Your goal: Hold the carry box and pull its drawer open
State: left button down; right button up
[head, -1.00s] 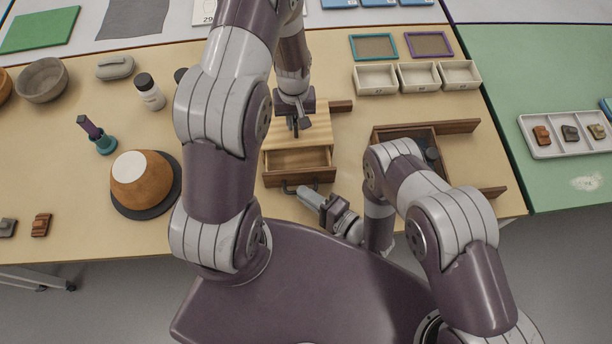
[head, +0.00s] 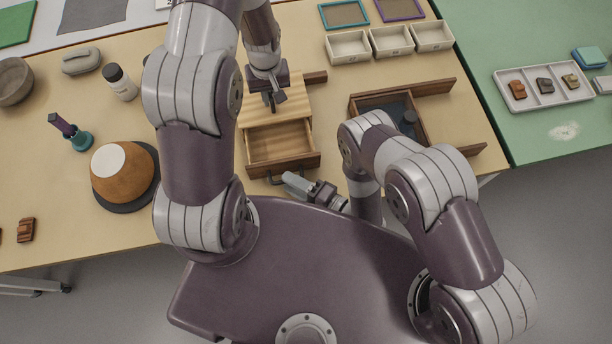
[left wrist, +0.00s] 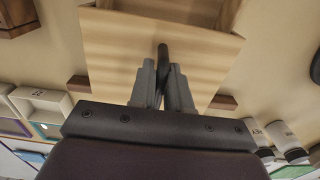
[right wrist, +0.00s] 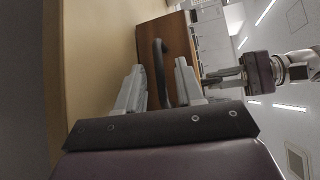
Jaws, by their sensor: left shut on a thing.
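The light wooden carry box (head: 275,98) stands on the table with its drawer (head: 282,145) pulled well out toward me; the drawer looks empty. My left gripper (head: 272,100) is over the box top, shut on its dark carry handle (left wrist: 163,62). The drawer front (right wrist: 178,48) is brown wood with a dark arched drawer handle (right wrist: 162,68). My right gripper (right wrist: 160,85) has its fingers apart, one on each side of that handle, with gaps showing.
Right of the box is a brown wooden frame (head: 440,92) with a dark container inside, close to my right arm. White trays (head: 390,40) stand behind. On the left are an orange bowl-like piece (head: 122,175) on a dark disc and a white bottle (head: 122,85).

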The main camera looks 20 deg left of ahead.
pick_arm(q)
jog(key=shift+w, duration=0.1)
pick_arm(e)
jog(key=v, duration=1.2)
pick_arm(q)
jog(key=c, duration=1)
grip_release()
jog(key=shift+r, duration=0.1)
